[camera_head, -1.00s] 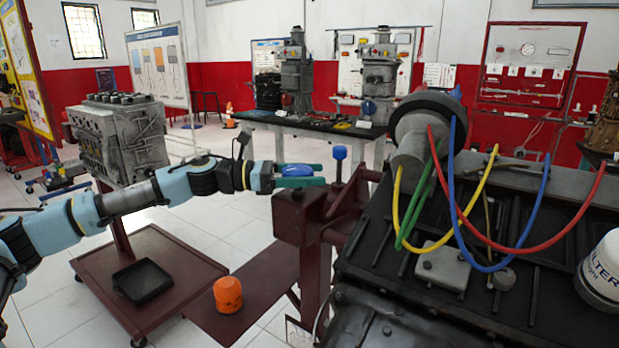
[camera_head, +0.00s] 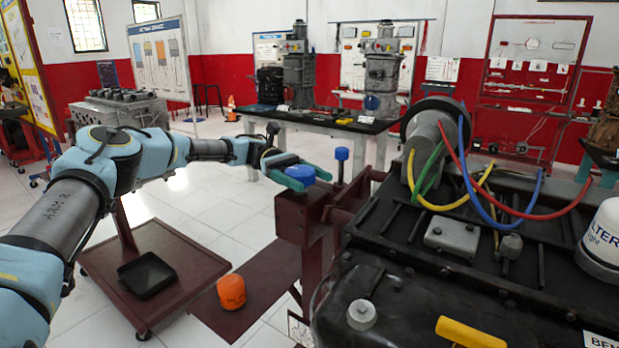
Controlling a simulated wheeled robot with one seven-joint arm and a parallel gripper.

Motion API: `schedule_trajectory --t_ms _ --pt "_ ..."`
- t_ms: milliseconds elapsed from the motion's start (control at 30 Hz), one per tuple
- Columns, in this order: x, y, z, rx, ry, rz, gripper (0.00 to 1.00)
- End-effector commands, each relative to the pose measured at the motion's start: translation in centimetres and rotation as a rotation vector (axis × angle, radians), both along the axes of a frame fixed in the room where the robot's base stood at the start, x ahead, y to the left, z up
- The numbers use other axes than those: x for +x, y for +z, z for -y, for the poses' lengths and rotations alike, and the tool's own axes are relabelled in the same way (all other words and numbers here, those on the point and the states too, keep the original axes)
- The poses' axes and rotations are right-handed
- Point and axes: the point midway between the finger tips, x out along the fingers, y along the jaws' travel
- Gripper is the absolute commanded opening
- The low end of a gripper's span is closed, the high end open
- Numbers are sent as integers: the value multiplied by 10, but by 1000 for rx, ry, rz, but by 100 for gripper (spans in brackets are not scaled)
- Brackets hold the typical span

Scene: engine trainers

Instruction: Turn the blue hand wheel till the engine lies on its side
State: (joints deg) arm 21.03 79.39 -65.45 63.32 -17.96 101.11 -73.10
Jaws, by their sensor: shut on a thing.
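The engine (camera_head: 395,262) is on the right in the head view, dark and tilted on its maroon stand (camera_head: 305,215). Coloured hoses and a white filter (camera_head: 605,240) are on it. The blue hand wheel (camera_head: 301,174) is at the stand's top, partly hidden by my gripper's fingers. My gripper (camera_head: 294,174), with teal fingers, reaches in from the left and is shut on the blue hand wheel. A second blue knob (camera_head: 341,153) stands upright just behind, apart from the fingers.
An orange cap (camera_head: 231,293) sits on the stand's low maroon base. A black tray (camera_head: 148,274) lies on a maroon trolley below my arm. A grey engine (camera_head: 120,108) stands behind my arm. A workbench (camera_head: 320,122) with engine parts is at the back.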

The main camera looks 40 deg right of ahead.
Motion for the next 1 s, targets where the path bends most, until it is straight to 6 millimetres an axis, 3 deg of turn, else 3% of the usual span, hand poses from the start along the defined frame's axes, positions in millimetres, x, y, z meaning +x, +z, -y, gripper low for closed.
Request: schedule_trajectory --t_ms 333,900,933,1000 --pt "-1 -4 -4 5 -157 3 25" --pt "-1 -6 -6 9 -190 2 25" --pt "-1 -6 -6 9 -190 2 82" --pt "-1 -6 -6 9 -189 2 90"
